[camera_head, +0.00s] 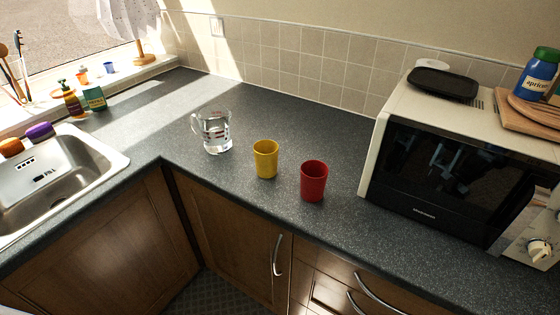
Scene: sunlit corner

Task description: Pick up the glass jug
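The glass jug (216,133) stands upright on the dark grey countertop (290,130), left of a yellow cup. It is clear, with red markings on its side and a handle on its left. Its contents are hard to tell. Neither of my grippers shows in the head view.
A yellow cup (265,159) and a red cup (313,181) stand right of the jug. A microwave (450,165) stands farther right. A sink (60,178) is at the left, with bottles behind it. The counter behind the jug is clear up to the tiled wall (290,62).

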